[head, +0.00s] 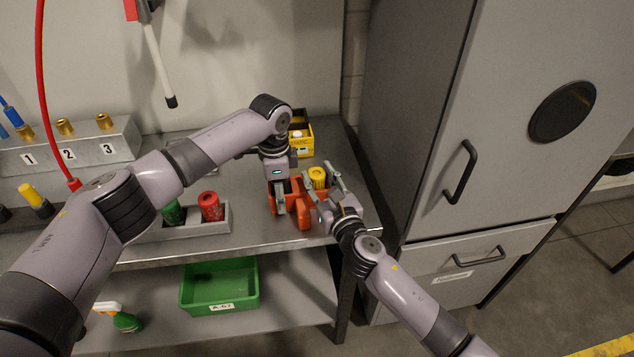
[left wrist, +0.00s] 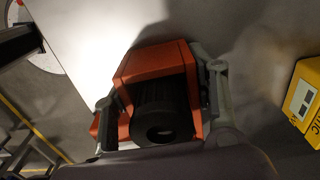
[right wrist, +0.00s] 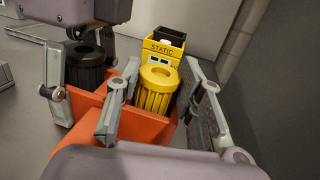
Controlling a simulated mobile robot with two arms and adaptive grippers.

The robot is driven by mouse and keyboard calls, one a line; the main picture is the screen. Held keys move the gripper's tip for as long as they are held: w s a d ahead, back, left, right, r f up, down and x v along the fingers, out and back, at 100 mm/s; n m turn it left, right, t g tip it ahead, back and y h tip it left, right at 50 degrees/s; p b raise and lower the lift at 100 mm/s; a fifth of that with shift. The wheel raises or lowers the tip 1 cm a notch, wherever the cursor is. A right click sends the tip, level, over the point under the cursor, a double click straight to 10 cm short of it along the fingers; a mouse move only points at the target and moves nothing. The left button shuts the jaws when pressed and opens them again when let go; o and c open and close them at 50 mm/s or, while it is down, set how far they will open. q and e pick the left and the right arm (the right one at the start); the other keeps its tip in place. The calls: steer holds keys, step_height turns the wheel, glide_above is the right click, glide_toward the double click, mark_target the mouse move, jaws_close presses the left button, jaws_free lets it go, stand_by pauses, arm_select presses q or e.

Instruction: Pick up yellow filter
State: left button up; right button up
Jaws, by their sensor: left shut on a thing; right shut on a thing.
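The yellow filter (head: 317,176) stands upright in the right part of an orange holder (head: 303,216) on the metal table. My right gripper (head: 325,183) is shut on the yellow filter; in the right wrist view its fingers lie on either side of the ribbed filter (right wrist: 157,92). My left gripper (head: 284,196) is shut on the orange holder, which also shows in the left wrist view (left wrist: 152,62). A black filter (right wrist: 86,66) stands in the holder's other part, close to the left gripper's fingers.
A yellow box marked STATIC (right wrist: 165,46) stands behind the holder. A red can (head: 210,206) and a green can (head: 172,212) sit in a metal tray to the left. A grey cabinet (head: 425,100) bounds the right side. A green bin (head: 220,287) is on the lower shelf.

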steer(key=shift+r, duration=0.1)
step_height(320, 180, up, 10)
steer(key=shift+f, duration=0.1)
stand_by(0.3)
arm_select(q)
steer(key=o, duration=1.6)
steer(key=shift+c, duration=0.2)
step_height(320, 180, up, 12)
steer(key=shift+f, duration=0.1)
